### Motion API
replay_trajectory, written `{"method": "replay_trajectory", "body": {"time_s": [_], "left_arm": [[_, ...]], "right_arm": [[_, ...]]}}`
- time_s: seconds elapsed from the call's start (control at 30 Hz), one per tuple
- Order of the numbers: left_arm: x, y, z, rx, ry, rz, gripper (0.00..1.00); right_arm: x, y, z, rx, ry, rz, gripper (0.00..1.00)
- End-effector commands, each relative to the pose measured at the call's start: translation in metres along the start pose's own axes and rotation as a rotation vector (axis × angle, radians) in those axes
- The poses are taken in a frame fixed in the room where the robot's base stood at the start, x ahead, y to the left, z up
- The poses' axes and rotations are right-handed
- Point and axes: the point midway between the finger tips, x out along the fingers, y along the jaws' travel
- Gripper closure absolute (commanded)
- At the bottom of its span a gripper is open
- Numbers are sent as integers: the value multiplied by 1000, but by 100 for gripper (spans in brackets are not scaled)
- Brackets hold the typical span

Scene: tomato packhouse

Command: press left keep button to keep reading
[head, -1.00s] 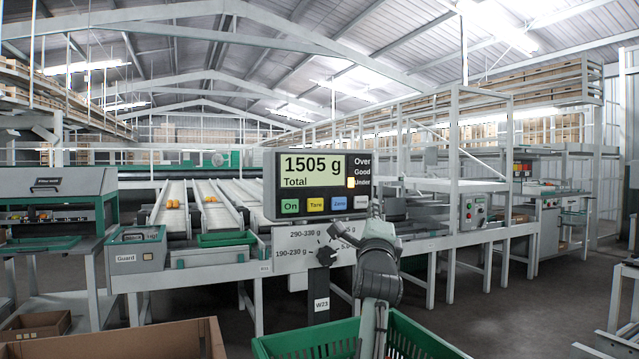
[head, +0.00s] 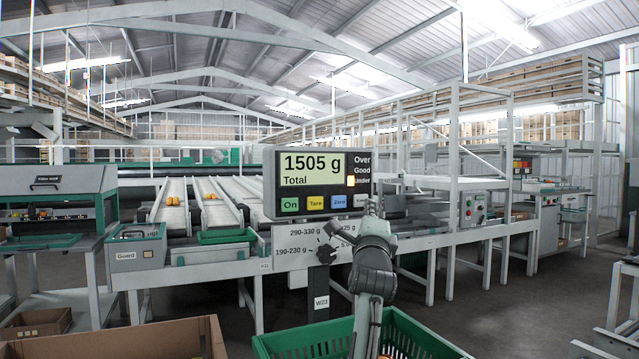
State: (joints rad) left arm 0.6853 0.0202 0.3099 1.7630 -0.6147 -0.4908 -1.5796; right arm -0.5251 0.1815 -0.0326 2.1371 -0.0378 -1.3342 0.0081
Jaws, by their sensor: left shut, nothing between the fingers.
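The scale display (head: 317,184) stands on a post in the middle and reads "1505 g Total". Below the reading are a green On button (head: 290,204), a yellow Tare button (head: 315,204), a blue Zero button (head: 339,202) and a pale fourth button (head: 359,201) whose label I cannot read. No button legibly marked "keep" shows. My left gripper (head: 373,206) is shut and empty, its fingers pointing up at the display's lower right corner, beside the fourth button and overlapping its right edge. I cannot tell whether it touches.
A green crate (head: 300,343) stands below my arm, with a brown carton (head: 120,340) to its left. Behind the display are conveyor lanes (head: 175,205) with a few orange fruits. A labelled dial (head: 326,252) sits under the display.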

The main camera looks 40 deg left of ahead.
Motion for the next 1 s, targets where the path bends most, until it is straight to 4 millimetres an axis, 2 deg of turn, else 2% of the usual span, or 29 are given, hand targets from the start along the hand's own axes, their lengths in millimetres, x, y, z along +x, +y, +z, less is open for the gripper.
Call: {"method": "replay_trajectory", "body": {"time_s": [1.0], "left_arm": [[7, 4, 4, 0, 0, 1, 100]], "right_arm": [[-7, 1, -2, -1, 1, 0, 59]]}}
